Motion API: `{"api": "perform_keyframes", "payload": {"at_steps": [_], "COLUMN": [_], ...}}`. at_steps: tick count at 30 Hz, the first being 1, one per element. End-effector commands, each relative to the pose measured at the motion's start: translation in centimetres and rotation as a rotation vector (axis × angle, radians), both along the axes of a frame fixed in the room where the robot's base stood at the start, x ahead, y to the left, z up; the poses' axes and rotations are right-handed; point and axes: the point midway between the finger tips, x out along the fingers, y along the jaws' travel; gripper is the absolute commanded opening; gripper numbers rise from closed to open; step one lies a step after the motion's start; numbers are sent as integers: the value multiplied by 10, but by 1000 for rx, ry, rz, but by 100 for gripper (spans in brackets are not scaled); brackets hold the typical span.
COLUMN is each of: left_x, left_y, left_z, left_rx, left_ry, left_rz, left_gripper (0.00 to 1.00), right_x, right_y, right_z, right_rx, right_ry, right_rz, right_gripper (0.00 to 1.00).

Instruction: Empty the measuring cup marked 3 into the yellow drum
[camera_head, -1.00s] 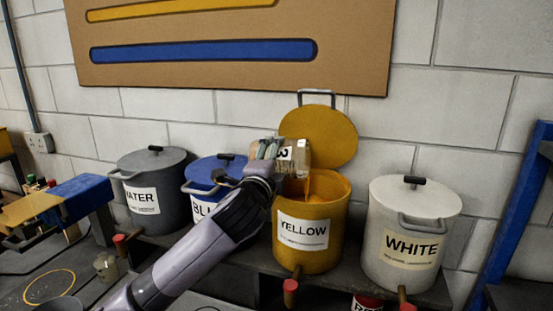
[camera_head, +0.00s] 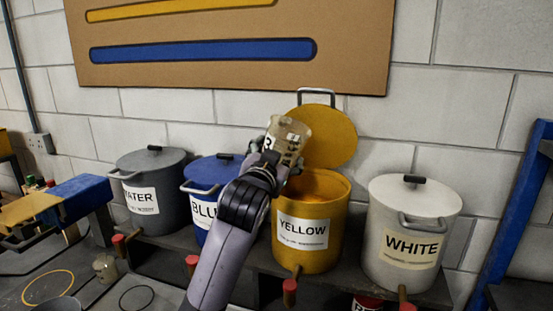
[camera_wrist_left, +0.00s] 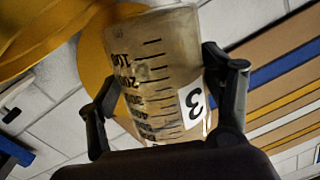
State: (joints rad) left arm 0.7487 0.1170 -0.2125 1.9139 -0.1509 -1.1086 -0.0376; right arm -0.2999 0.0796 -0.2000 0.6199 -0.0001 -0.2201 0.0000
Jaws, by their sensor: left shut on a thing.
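The measuring cup (camera_head: 291,134) is translucent, with a label 3, and is tilted above the back left rim of the yellow drum (camera_head: 318,258). My left gripper (camera_head: 278,160) is shut on the cup. In the left wrist view the cup (camera_wrist_left: 155,75), with its scale marks and its label 3, sits between the fingers (camera_wrist_left: 168,100). Its walls look beige; I cannot tell whether any liquid is left inside. The drum is open, with orange-yellow paint inside its mouth and its yellow lid (camera_head: 336,136) raised behind it. No stream shows from the cup. My right gripper is not in view.
A lidded grey water drum (camera_head: 153,170) and a lidded blue drum (camera_head: 206,172) stand to the left of the yellow one. A lidded white drum (camera_head: 390,270) stands to the right. A small cup (camera_head: 106,268) is at the lower left.

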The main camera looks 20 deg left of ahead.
Motion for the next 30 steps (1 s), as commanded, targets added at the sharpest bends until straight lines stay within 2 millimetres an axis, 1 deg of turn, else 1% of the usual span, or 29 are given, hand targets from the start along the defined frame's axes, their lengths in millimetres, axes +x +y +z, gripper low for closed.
{"api": "perform_keyframes", "payload": {"at_steps": [5,16,24,30], "left_x": [0,-1,-23,-37], "left_y": [-4,-4,-5,-5], "left_z": [-1,1,14,20], "left_rx": [-84,-98,-232,-321], "left_ry": [-6,-8,-16,-20], "left_rz": [0,0,-1,0], "left_gripper": [31,31,31,31], "right_x": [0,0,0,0], "right_y": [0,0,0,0], "right_z": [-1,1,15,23], "right_rx": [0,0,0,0], "right_ry": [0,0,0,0], "right_rz": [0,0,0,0], "right_gripper": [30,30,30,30]}}
